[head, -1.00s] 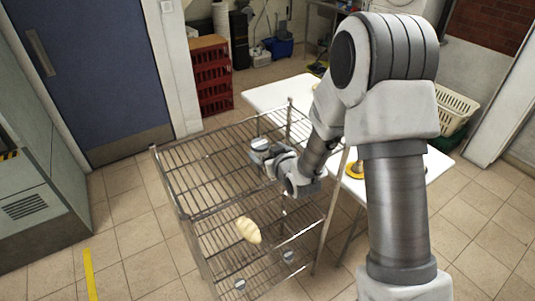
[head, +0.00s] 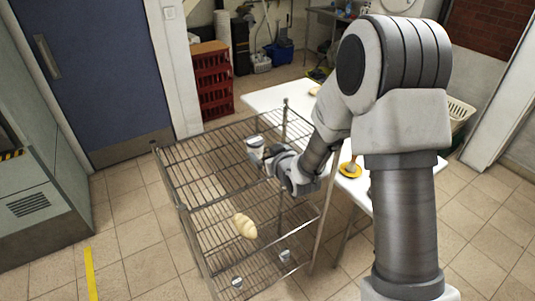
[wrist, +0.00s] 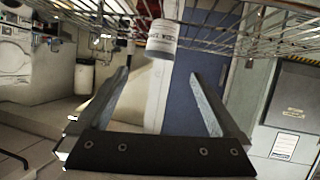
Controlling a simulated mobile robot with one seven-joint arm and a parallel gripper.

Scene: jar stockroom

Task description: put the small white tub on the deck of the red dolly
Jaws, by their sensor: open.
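A white tub with a pale lid (head: 255,144) stands on the upper wire shelf of the rack, near its far right side. In the wrist view a white tub with dark lettering (wrist: 161,40) shows ahead of the fingertips, roughly centred between them. My gripper (head: 268,153) is beside the tub, on its right in the head view. Its two fingers (wrist: 159,73) are spread with nothing between them. Two other small white tubs, one at right (head: 285,256) and one at left (head: 237,282), are lower in the rack. I cannot make out a red dolly.
The wire rack (head: 186,210) has thin rails and posts around the gripper. A pale ridged loaf-like object (head: 244,226) lies in it. A white table (head: 272,97) stands behind, right. Red crates (head: 213,82) are stacked at the back. Floor at left is clear.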

